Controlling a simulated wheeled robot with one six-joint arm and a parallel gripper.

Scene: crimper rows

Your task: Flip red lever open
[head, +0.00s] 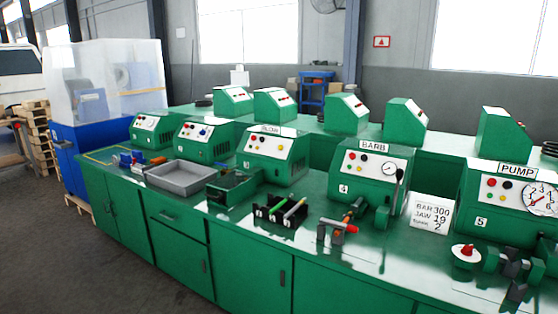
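Red parts show in several places on the green bench, and I cannot tell for certain which one is the red lever. A red-orange bar (345,227) lies across a small dark fixture in front of the machine labelled BARB (372,165). A small red handle (157,161) shows by the blue fixture at the far left. A red knob (467,251) sits on a white round base in front of the machine labelled PUMP (515,195). Whether any of these is open or closed is too small to tell. My gripper is not in view.
A grey tray (181,188) and a black rack (272,212) with green and grey rods stand on the bench. A white sign (430,213) stands between BARB and PUMP. A black-knobbed lever (398,180) rises beside BARB. Dark floor is clear at lower left.

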